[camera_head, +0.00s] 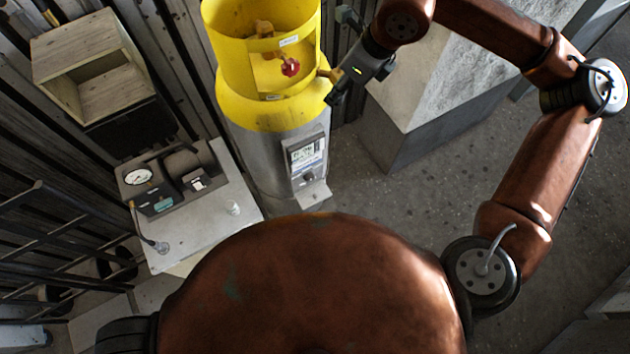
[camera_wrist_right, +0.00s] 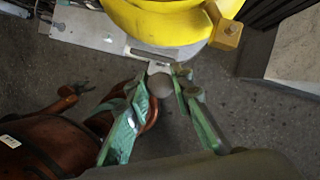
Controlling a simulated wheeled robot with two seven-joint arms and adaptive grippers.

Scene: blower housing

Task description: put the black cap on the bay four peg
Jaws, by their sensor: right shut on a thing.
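My right gripper (camera_head: 336,94) is beside the right side of the yellow top of a tall cylinder in the head view. In the right wrist view its green fingers (camera_wrist_right: 168,76) are closed around a small round grey thing (camera_wrist_right: 160,86). It does not look black there, and I cannot tell whether it is the black cap. The head view does not show the held thing clearly. A small pale upright piece (camera_head: 232,207) stands on the grey bench top at the left. No bay four marking is readable.
The yellow-topped cylinder (camera_head: 268,112) has a red knob inside its collar. A gauge unit (camera_head: 160,182) sits on the bench (camera_head: 205,236). A wooden box (camera_head: 88,52) is at the back left. A stone-topped block (camera_head: 430,85) stands right of the cylinder. Floor beyond it is clear.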

